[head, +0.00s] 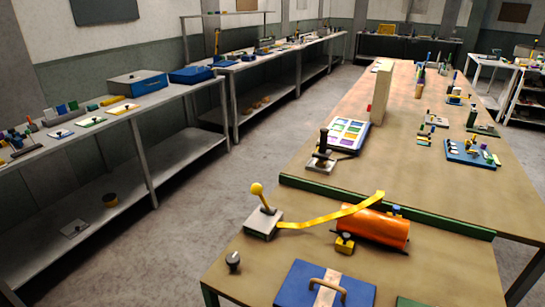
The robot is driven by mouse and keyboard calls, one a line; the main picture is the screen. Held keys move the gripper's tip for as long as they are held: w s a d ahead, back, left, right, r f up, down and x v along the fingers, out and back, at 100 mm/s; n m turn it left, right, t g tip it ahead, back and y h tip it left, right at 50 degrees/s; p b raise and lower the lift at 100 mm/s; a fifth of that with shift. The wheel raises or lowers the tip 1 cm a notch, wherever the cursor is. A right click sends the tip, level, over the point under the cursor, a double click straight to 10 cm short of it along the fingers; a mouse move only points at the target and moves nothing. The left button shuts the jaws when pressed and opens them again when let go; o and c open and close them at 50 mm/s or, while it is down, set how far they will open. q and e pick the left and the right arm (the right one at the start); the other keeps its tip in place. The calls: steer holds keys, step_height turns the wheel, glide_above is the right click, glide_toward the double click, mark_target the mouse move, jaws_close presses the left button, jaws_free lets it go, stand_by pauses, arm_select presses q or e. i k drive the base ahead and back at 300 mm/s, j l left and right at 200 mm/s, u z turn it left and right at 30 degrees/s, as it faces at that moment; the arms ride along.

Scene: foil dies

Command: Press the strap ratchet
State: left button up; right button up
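A yellow strap (320,218) runs from a small grey block and over an orange cylinder (374,228) lying on the near bench. The grey block (264,222) stands at the bench's left edge. It carries an upright lever with a yellow ball knob (256,189), leaning slightly left. A small yellow and black piece (344,243) sits at the cylinder's front left. I cannot tell for sure which of these parts is the strap ratchet. Neither of my grippers is in view.
A dark knob (233,262) and a blue board with a tan handle (325,286) are nearer. A green strip (385,207) crosses behind the cylinder. Beyond are a black joystick (323,150), a colored button panel (343,134) and a beige upright block (382,92). Long shelves line the left wall.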

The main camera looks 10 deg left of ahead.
mark_target(257, 188)
steer(key=i+j+z, duration=0.15)
steer(key=j, duration=0.25)
steer(key=i+j+z, duration=0.2)
steer(key=j, duration=0.2)
steer(key=j+z, duration=0.15)
steer(key=j, duration=0.3)
steer(key=j+z, duration=0.15)
steer(key=j, duration=0.3)
steer(key=i, duration=0.05)
